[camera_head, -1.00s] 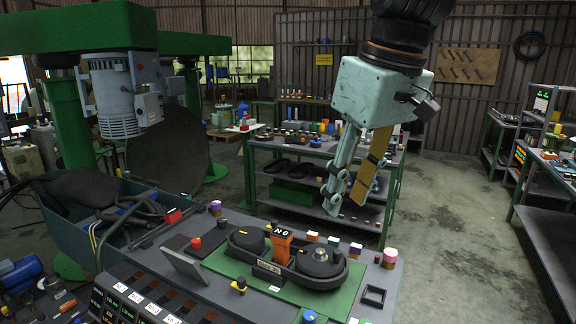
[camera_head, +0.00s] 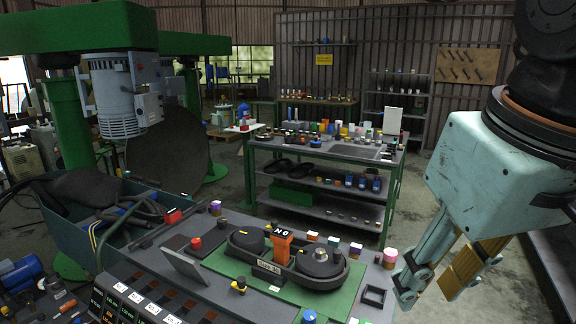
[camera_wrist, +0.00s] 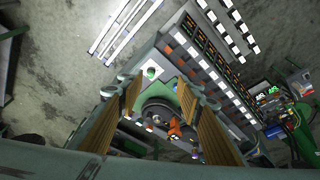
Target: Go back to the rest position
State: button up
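My gripper (camera_head: 428,288) hangs at the right side of the head view, tilted down, in front of the right end of the near bench. Its fingers stand apart, with nothing between them. In the wrist view my gripper (camera_wrist: 159,84) also shows two separated tan-padded fingers. The bench assembly, with an orange block (camera_wrist: 175,128), appears beyond the gap, well below. In the head view the black assembly (camera_head: 268,267) with its upright orange block (camera_head: 282,246) sits on a green mat (camera_head: 338,297). My gripper is apart from it.
The near bench (camera_head: 235,215) carries small coloured caps and a tilted grey plate (camera_head: 184,265). A worktable with shelves (camera_head: 382,155) stands behind, and a green machine (camera_head: 68,125) stands left. Open floor (camera_head: 425,190) lies between the worktable and my arm.

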jog(key=s+d+f+m, duration=0.1)
jog(key=s+d+f, duration=0.1)
jog(key=s, duration=0.4)
jog(key=shift+s+f+m, duration=0.35)
jog(key=shift+f+m, duration=0.05)
jog(key=shift+f, duration=0.35)
